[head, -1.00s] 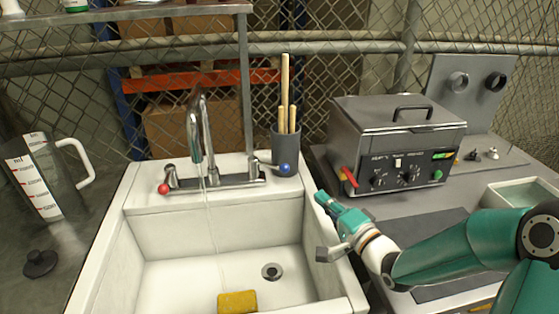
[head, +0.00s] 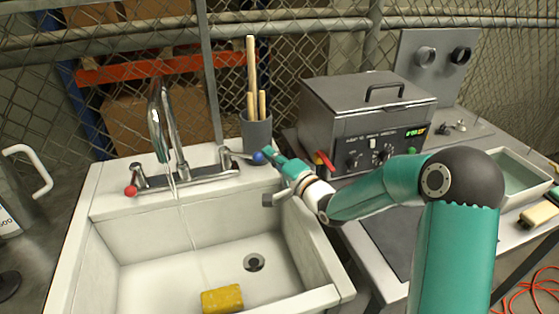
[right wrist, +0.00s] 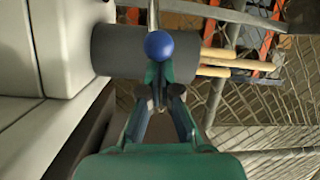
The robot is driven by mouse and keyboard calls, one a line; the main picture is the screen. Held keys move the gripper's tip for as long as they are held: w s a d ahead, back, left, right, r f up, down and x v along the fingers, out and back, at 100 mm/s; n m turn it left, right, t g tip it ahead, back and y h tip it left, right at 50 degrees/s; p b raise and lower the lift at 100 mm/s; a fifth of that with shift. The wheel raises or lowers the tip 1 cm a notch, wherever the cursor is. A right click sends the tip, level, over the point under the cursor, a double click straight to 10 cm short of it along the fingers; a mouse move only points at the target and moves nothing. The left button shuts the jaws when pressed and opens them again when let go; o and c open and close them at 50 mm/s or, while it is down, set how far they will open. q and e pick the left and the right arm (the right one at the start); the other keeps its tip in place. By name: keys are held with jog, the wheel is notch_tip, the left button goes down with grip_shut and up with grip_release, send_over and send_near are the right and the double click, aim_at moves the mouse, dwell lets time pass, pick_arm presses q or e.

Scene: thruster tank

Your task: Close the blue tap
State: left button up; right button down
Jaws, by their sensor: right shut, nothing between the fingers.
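The blue tap is a metal lever with a blue ball end (head: 257,158) on the right side of the chrome faucet (head: 172,130), at the sink's back edge. Its lever points right. A thin stream of water (head: 191,225) falls from the spout into the sink. My right gripper (head: 269,151) is shut and empty, with its tips right at the blue ball, on its right side. In the right wrist view the ball (right wrist: 159,45) sits just beyond the fingertips (right wrist: 159,70); I cannot tell if they touch. My left gripper is not in view.
A red-ended lever (head: 130,191) is on the faucet's left. A grey cup (head: 256,130) with wooden sticks stands close behind the blue ball. A yellow sponge (head: 222,299) lies in the white sink (head: 110,207). A metal box device (head: 370,115) stands to the right.

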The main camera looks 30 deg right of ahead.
jog(key=shift+w, duration=0.2)
jog(key=shift+a, duration=0.1)
